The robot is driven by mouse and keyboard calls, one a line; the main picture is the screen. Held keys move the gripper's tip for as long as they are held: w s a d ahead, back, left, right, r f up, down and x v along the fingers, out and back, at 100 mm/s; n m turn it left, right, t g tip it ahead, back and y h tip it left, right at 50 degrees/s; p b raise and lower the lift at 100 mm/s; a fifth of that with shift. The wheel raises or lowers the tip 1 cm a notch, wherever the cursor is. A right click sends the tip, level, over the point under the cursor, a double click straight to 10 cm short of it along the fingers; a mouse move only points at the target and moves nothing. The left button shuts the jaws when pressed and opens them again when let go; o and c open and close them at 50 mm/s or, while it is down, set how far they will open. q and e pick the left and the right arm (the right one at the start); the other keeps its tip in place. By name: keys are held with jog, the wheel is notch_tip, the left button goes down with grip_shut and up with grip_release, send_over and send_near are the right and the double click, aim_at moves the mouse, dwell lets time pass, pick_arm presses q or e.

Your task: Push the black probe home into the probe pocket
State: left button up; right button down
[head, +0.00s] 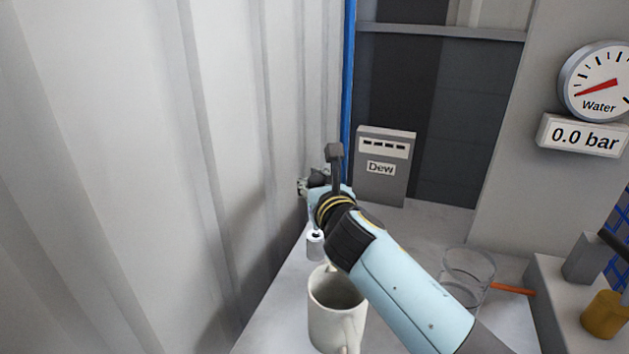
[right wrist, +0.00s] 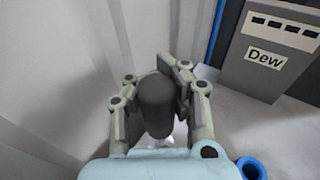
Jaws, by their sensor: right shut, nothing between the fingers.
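My right gripper (head: 313,184) is at the end of the light blue arm, beside the ribbed wall and left of the Dew box. Its fingers (right wrist: 158,90) are shut with nothing gripped. A dark rounded cylinder, apparently the black probe (right wrist: 156,104), appears between the finger links in the right wrist view and hides part of them. A pale shiny part shows just below it. I cannot tell whether the probe touches the fingers or how deep it sits. The probe pocket cannot be made out for certain. My left gripper is out of view.
The grey Dew box (head: 382,180) stands behind the gripper; it also shows in the right wrist view (right wrist: 268,52). A small white cylinder (head: 315,247), a mug (head: 324,315) and a clear beaker (head: 477,270) stand nearby. A blue ring (right wrist: 250,169) is low right.

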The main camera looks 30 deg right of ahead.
jog(key=shift+p, duration=0.35)
dwell(0.6)
jog(key=shift+f+b, duration=1.85)
jog(key=shift+f, duration=0.25)
jog(key=shift+s+f, duration=0.1)
jog(key=shift+f, duration=0.1)
jog(key=shift+s+a+f+b, duration=0.1)
jog(key=shift+s+f+b, duration=0.25)
jog(key=shift+f+b, duration=0.45)
jog(key=shift+s+f, duration=0.1)
jog(key=shift+f, duration=0.15)
jog(key=shift+r, duration=0.15)
jog(key=shift+w+r+p, duration=0.25)
jog(key=shift+r+p, duration=0.3)
jog(key=shift+p, duration=0.2)
jog(key=shift+w+r+p, duration=0.25)
jog(key=shift+r+p, duration=0.3)
jog(key=shift+p, duration=0.15)
jog(key=shift+r+p, duration=0.45)
jog(key=shift+r, duration=0.15)
jog(key=shift+r, duration=0.1)
